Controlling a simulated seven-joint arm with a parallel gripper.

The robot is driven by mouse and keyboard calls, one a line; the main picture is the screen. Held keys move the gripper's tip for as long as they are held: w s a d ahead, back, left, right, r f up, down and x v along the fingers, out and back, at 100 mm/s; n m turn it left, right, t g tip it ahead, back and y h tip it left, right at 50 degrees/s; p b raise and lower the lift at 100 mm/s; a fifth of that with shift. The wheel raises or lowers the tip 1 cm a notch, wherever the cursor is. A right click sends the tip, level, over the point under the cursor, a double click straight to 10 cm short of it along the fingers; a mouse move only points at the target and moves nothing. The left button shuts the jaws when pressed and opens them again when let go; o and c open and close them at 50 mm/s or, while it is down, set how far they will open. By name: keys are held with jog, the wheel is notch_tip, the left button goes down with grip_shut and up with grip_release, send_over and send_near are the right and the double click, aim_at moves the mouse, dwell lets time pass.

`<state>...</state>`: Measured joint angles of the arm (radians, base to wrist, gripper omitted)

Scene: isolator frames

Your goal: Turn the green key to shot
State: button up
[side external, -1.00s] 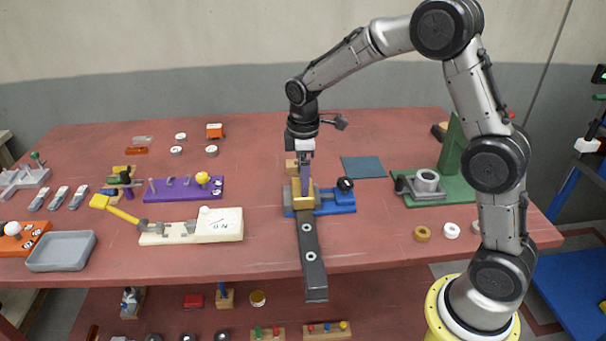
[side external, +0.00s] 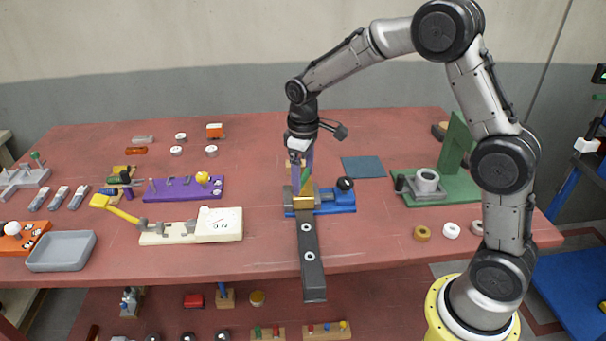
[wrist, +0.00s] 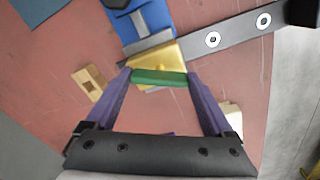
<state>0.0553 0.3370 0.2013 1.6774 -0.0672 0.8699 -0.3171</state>
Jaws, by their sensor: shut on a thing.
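The green key (wrist: 158,77) lies across between the purple fingertips of my gripper (wrist: 159,79) in the wrist view, against the brass-coloured block (wrist: 152,57). In the side external view the key (side external: 306,174) shows as a small green strip beside the fingers of my gripper (side external: 303,182), above the block (side external: 304,202). My gripper is shut on the key. The block sits at the end of a blue fixture (side external: 335,201) with a black ball knob. Any marking for "shot" cannot be made out.
A dark bar (side external: 311,262) with pale-ringed holes runs from the block over the table's front edge. A small wooden block (wrist: 89,84) lies close by. A cream fixture (side external: 220,224) stands left; a green stand (side external: 455,185) stands right.

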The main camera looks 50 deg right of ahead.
aim_at(303, 178)
jog(key=m, duration=0.6)
jog(key=shift+r, duration=0.1)
jog(key=m, duration=0.6)
jog(key=shift+w, duration=0.1)
jog(key=shift+m, duration=0.3)
jog(key=o, duration=1.1)
notch_tip(303, 178, up, 14)
jog(key=shift+s+a, duration=0.4)
jog(key=shift+s, duration=0.05)
